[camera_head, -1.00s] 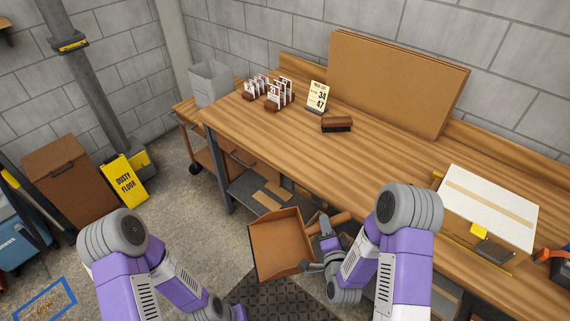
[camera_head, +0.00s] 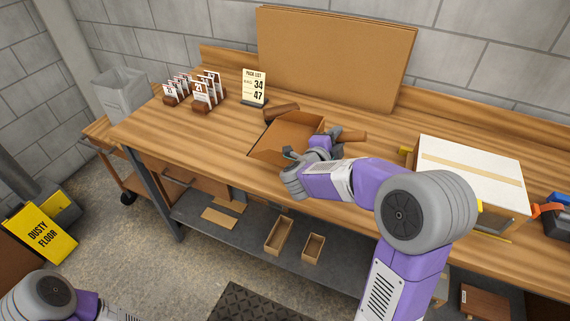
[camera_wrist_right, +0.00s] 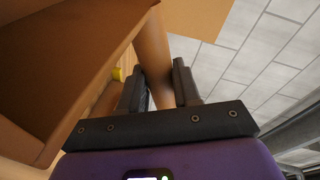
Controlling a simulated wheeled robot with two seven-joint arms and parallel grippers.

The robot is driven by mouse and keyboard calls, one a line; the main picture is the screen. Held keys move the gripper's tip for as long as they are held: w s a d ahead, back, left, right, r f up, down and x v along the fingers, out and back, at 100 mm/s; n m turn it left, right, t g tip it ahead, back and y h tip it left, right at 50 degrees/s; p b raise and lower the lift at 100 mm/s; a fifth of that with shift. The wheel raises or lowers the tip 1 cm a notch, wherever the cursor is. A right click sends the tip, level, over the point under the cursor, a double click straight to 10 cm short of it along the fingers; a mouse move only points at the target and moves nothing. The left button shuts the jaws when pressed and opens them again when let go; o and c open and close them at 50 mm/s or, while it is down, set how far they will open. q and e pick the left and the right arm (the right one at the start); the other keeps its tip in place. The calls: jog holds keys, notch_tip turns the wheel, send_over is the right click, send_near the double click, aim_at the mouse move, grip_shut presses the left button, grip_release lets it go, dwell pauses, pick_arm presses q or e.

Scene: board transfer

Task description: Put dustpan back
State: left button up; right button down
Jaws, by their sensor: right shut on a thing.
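The dustpan (camera_head: 287,137) is a brown open pan with a wooden handle (camera_head: 352,136). In the head view it is over the front part of the workbench top; I cannot tell whether it touches the wood. My right gripper (camera_head: 333,141) is shut on the handle. In the right wrist view the handle (camera_wrist_right: 153,60) runs between the two dark fingers (camera_wrist_right: 160,85), with the pan (camera_wrist_right: 60,80) at the left. A brown brush (camera_head: 281,112) lies just behind the pan, partly hidden. My left gripper is out of view; only part of that arm shows at the lower left.
A grey bin (camera_head: 122,95) stands at left. Small boxes (camera_head: 280,235) sit on the shelf below.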

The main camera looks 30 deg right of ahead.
jog(key=f+b, duration=0.1)
jog(key=f, duration=0.2)
jog(key=f+b, duration=0.1)
jog(key=f, duration=0.2)
jog(key=f+b, duration=0.1)
jog(key=f, duration=0.2)
jog(key=shift+s+d+f+b, duration=0.2)
jog(key=shift+s+f+b, duration=0.05)
jog(key=shift+f+b, duration=0.15)
jog(key=shift+r, duration=0.15)
jog(key=c, duration=0.7)
grip_release()
jog(key=shift+c, duration=0.2)
jog(key=p+v, duration=0.2)
jog(key=v, duration=1)
jog(key=shift+w+a, duration=0.1)
